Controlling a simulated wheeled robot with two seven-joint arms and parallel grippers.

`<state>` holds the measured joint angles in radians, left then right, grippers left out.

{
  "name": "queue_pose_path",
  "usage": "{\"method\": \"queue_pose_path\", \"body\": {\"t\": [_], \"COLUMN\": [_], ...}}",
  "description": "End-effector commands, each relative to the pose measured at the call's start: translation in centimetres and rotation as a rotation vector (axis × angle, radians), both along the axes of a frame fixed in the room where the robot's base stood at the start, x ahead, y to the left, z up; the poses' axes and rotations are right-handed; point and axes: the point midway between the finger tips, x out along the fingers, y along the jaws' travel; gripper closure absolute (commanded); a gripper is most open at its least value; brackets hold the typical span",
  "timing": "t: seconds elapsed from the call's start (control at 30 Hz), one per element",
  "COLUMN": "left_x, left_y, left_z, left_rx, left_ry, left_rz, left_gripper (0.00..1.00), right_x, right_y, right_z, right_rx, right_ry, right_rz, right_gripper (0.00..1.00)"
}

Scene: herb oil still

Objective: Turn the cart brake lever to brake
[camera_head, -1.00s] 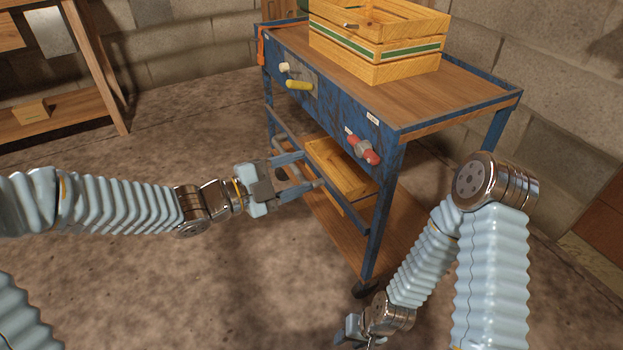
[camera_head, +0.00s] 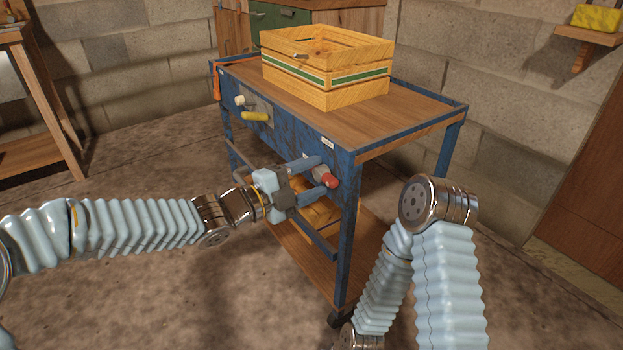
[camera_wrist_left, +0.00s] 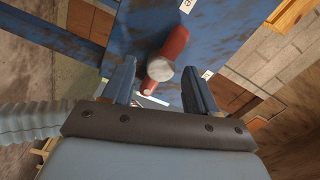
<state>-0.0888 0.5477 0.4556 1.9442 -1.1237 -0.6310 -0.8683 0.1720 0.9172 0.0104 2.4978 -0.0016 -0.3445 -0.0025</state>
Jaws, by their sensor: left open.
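The blue cart (camera_head: 285,128) has two handles on its front. A red handle with a grey hub (camera_head: 331,180) sits near the right corner, below a small white label too small to read. A yellow handle (camera_head: 255,116) sits further left. I cannot tell from the labels which is the brake lever. My left gripper (camera_head: 322,176) is open at the red handle. In the left wrist view the red handle (camera_wrist_left: 174,46) and its grey round part lie between the open fingers (camera_wrist_left: 160,85), with gaps on both sides. My right gripper is below the picture's edge.
A slatted wooden crate (camera_head: 325,85) with a green stripe stands on the cart top. A white knob (camera_head: 239,100) is beside the yellow handle. A lower wooden shelf (camera_head: 300,255) lies under the gripper. A wooden shelf unit (camera_head: 40,155) stands left; floor between is clear.

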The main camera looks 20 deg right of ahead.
Motion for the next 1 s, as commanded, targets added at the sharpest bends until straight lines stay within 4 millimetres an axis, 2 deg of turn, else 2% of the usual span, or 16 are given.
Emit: {"method": "queue_pose_path", "body": {"t": [0.3,0.37,0.67,0.7,1.0], "left_x": [0.12,0.12,0.11,0.11,0.13], "left_y": [-0.37,-0.36,-0.34,-0.33,-0.32], "left_z": [0.01,0.0,-0.01,-0.01,0.07], "left_rx": [0.0,0.0,0.0,0.0,-0.015], "left_ry": [0.0,0.0,0.0,0.0,0.045], "left_rz": [0.0,0.0,0.0,0.0,0.001], "left_gripper": [0.42,0.5,0.96,0.98,0.98], "right_x": [0.0,0.0,0.0,0.0,0.01], "right_y": [0.0,0.0,0.0,0.0,-0.02], "right_z": [-0.01,-0.01,-0.01,-0.01,0.34], "right_rx": [0.0,0.0,0.0,0.0,0.0], "right_ry": [0.0,0.0,0.0,0.0,-0.001], "right_rz": [0.0,0.0,0.0,0.0,0.0], "right_gripper": [0.57,0.57,0.57,0.57,0.57]}}
